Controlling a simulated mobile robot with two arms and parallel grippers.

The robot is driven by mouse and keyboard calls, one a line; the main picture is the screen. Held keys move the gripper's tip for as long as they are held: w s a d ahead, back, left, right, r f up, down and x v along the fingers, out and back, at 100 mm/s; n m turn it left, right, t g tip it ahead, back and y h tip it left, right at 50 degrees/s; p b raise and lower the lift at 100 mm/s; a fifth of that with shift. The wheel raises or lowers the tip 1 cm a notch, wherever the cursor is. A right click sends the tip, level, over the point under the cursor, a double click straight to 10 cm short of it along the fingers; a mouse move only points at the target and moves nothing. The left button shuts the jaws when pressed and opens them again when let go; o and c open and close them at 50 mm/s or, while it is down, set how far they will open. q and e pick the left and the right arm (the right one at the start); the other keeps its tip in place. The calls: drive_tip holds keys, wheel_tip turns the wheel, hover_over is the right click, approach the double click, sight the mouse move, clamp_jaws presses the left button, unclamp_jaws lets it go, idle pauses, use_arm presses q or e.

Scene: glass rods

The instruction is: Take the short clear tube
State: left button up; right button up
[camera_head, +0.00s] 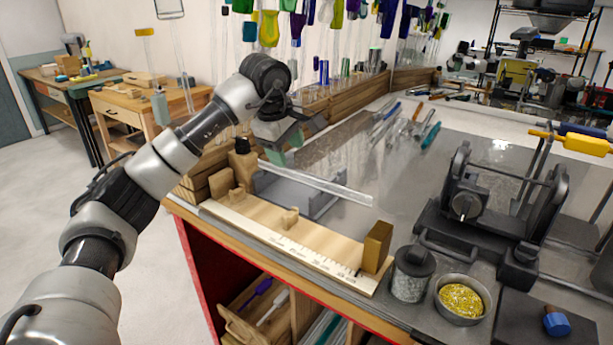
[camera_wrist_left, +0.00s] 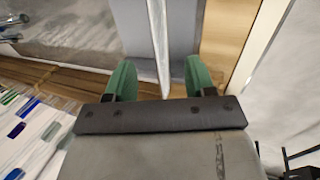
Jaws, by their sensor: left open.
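The short clear tube (camera_head: 325,185) lies slantwise across a grey metal rack (camera_head: 262,186) on the bench. My left gripper (camera_head: 284,150) is above the tube's left part, with its green fingers pointing down. In the left wrist view the tube (camera_wrist_left: 157,45) runs between the two green fingers of my left gripper (camera_wrist_left: 161,80). The fingers are apart, with a gap on each side of the tube. I cannot tell exactly how high the fingers are above it. My right gripper is in neither view.
A wooden ruler board (camera_head: 285,243) with a wooden end block (camera_head: 377,247) runs along the bench's front edge. A dark jar (camera_head: 411,275), a bowl of yellow bits (camera_head: 461,299) and a black machine (camera_head: 467,205) stand to the right. Several tools (camera_head: 405,130) lie behind.

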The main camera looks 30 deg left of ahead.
sight(291, 171)
use_arm(q)
drive_tip(key=shift+x, duration=0.85)
drive_tip(key=x, duration=0.1)
drive_tip(key=p+x, duration=0.1)
drive_tip(key=x, duration=0.2)
drive_tip(key=shift+a+f, duration=0.2)
drive_tip(key=shift+a, duration=0.05)
drive_tip(key=shift+w+f, duration=0.15)
drive_tip(key=shift+f, duration=0.3)
drive_tip(key=c, duration=0.9)
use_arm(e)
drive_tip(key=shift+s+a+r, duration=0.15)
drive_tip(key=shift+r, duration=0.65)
